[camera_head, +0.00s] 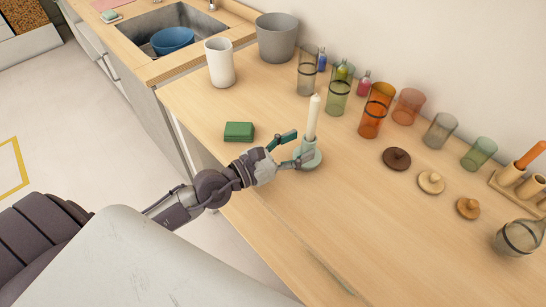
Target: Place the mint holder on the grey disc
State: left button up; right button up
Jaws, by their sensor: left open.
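The mint holder (312,160) stands upright on the wooden counter, with a cream candle (313,118) upright in it. My left gripper (294,150) is open at the holder's left side, its fingers reaching toward the holder near the candle's foot. One finger shows to the left of the candle and the other lies in front of the holder. I cannot tell whether they touch it. I cannot make out a separate grey disc; whether one lies under the holder is unclear. My right gripper is not in view.
A green block (239,131) lies left of my gripper. Glass tumblers, including an orange one (376,110), stand behind and to the right. A dark brown lid (396,159) and two tan lids lie to the right.

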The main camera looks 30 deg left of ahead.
pick_arm(q)
jog(key=b+v, duration=0.1)
jog(key=v, duration=0.1)
jog(key=b+v, duration=0.1)
jog(key=v, duration=0.4)
jog(key=shift+f+b, duration=0.3)
jog(key=shift+b, duration=0.1)
jog(key=shift+s+a+r+b, duration=0.15)
jog(key=shift+s+a+b, duration=0.2)
jog(key=shift+s, duration=0.15)
jog(key=shift+s+r, duration=0.15)
